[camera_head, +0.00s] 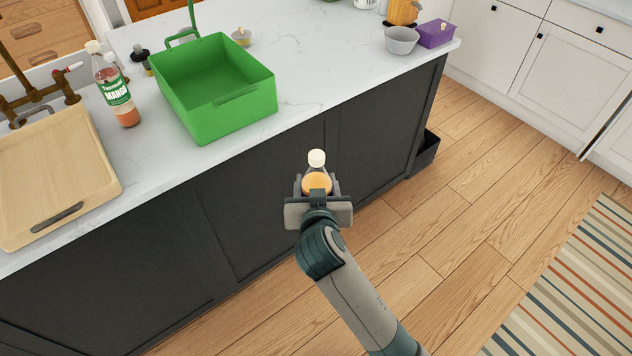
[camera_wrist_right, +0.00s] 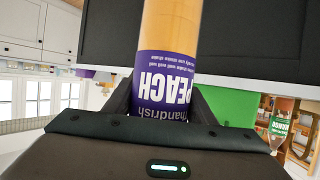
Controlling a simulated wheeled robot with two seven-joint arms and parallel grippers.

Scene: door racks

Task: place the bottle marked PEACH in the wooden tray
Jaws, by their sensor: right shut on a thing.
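The bottle marked PEACH (camera_wrist_right: 165,85) has a purple label and orange contents; in the head view the bottle (camera_head: 317,181) shows its white cap, upright. My right gripper (camera_head: 318,190) is shut on it and holds it in front of the dark counter front, over the floor side. The gripper's fingers (camera_wrist_right: 160,105) flank the bottle in the wrist view, where the label reads upside down. The wooden tray (camera_head: 60,165) is at the left on the counter, and its visible part is empty. My left gripper is not in view.
A green bin (camera_head: 205,120) stands on the counter between the held bottle and the tray. A MANGO bottle (camera_head: 118,95) stands behind the tray's right side. A grey bowl (camera_head: 402,40) and purple box (camera_head: 436,33) sit far right.

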